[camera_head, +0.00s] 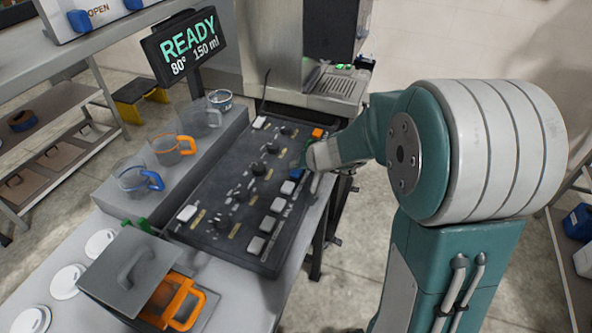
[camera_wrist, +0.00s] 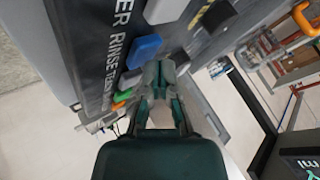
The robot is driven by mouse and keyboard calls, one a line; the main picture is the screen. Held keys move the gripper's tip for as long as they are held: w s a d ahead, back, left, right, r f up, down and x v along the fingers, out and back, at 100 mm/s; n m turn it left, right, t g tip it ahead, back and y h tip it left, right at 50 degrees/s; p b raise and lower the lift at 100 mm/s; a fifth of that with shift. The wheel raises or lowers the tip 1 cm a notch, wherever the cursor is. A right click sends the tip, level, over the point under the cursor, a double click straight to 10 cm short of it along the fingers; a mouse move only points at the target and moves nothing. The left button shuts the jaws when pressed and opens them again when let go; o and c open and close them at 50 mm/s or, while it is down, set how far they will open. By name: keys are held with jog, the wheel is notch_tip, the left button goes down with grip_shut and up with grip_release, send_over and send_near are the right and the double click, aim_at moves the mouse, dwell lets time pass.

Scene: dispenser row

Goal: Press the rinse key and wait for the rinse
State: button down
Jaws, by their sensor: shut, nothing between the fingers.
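The key panel (camera_head: 235,195) is a dark sloped console with a row of keys along its right side. A blue key (camera_wrist: 143,51) lies beside the printed word RINSE in the wrist view; blue also shows in the head view (camera_head: 296,173). My gripper (camera_wrist: 160,68) is shut and empty, its tips close to the blue key. I cannot tell whether they touch it. In the head view my gripper (camera_head: 308,162) is over the right edge of the panel, partly hidden by my arm. The display (camera_head: 188,45) reads READY, 80°, 150 ml.
Other keys are near: grey (camera_wrist: 165,10), green (camera_wrist: 124,92) and orange (camera_head: 318,132). Dark knobs (camera_head: 258,168) stand left of the key row. Clear cups with orange (camera_head: 185,145) and blue (camera_head: 152,181) handles stand on a ledge. A lidded bin (camera_head: 130,270) sits at front left.

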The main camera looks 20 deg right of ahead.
aim_at(297, 172)
jog(key=shift+f, duration=0.45)
dwell(0.6)
jog(key=shift+r, duration=0.9)
jog(key=shift+r, duration=2.5)
